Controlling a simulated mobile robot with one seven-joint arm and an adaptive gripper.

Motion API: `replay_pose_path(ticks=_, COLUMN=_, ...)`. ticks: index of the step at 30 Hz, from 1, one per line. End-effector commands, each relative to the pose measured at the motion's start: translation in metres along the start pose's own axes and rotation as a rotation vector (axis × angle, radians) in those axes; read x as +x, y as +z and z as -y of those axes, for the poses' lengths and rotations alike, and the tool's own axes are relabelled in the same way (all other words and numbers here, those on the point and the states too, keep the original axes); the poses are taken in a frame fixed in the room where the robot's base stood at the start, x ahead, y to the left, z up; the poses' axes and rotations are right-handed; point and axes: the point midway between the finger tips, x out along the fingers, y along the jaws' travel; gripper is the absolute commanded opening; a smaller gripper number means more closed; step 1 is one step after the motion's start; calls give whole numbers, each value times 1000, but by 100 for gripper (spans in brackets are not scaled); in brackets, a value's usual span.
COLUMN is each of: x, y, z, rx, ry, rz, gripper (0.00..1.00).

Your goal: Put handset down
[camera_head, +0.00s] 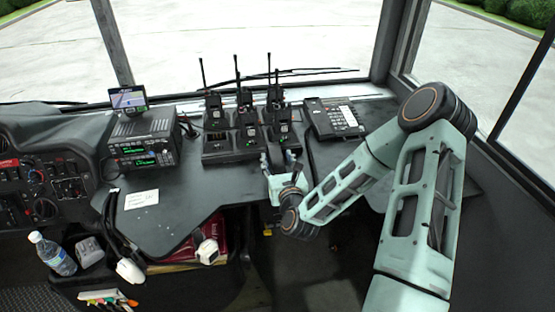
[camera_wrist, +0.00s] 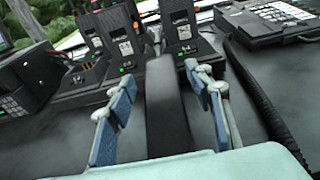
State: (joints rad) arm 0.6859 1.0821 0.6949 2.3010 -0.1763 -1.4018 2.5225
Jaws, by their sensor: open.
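The black handset (camera_wrist: 168,115) shows in the wrist view as a long dark bar on the dark dashboard. My gripper (camera_wrist: 162,84) is open, with one blue-padded finger on each side of the handset and visible gaps between. In the head view my gripper (camera_head: 278,160) is low over the dashboard, in front of the radio charger; there the handset is mostly hidden by the gripper. The desk phone (camera_head: 340,118) stands to the right of the charger, and its corner also shows in the wrist view (camera_wrist: 262,22). I cannot tell whether the handset's underside rests flat.
The charger rack (camera_head: 232,148) with several upright radios is just beyond my gripper. A black coiled cord (camera_wrist: 258,100) runs to the right of the handset. A radio unit (camera_head: 146,145) and a paper note (camera_head: 141,199) are to the left. The dashboard between note and charger is clear.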

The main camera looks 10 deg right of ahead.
Motion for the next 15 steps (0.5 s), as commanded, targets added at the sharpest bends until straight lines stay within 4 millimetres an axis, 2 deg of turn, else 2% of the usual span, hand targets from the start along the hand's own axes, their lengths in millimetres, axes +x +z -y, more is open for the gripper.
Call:
replay_pose_path(ticks=5, x=-4, y=9, z=0, rx=-1, ry=1, rz=-1, gripper=48)
replay_pose_path(ticks=15, x=-77, y=5, z=0, rx=2, ry=0, rz=-3, gripper=48)
